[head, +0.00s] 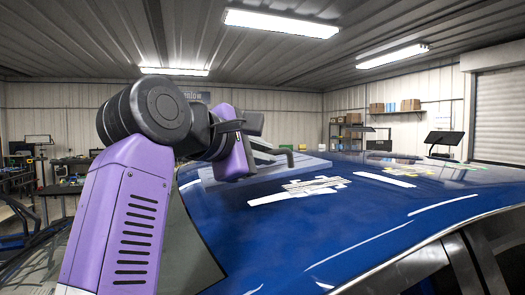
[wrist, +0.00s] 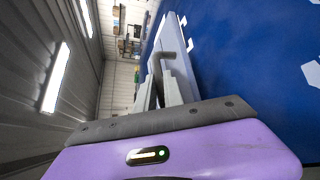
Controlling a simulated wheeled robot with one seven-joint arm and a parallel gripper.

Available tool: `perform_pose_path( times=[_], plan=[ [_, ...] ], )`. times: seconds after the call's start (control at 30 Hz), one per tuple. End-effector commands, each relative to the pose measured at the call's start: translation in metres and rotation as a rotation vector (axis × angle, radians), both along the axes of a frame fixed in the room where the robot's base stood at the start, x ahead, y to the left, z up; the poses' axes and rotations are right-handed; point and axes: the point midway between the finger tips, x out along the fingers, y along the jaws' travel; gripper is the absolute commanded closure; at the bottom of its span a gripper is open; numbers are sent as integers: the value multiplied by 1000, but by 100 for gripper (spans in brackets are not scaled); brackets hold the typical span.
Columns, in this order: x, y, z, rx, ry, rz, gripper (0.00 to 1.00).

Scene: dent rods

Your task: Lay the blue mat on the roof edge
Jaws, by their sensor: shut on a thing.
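In the wrist view my gripper (wrist: 163,92) is shut on a dark bent bar (wrist: 155,66), whose hooked end reaches over the slab. I cannot tell whether the bar is joined to the mat, or whether the slab touches the roof.
White reflections and several pale patches lie across the roof. A yellow-green patch (head: 422,168) is farther right. A dark monitor on a stand (head: 444,140) is beyond the car. Shelves with boxes (head: 352,130) stand at the back wall.

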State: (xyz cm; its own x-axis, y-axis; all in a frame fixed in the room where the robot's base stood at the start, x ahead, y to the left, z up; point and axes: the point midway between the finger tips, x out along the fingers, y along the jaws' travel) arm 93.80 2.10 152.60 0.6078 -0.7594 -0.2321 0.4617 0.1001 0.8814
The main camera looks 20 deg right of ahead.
Motion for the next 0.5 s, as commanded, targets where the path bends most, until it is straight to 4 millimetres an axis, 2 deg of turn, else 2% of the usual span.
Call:
perform_pose_path(
  times=[0.5],
  plan=[
    [2, -5, -33, -2, -1, -2, 100]
  ],
)
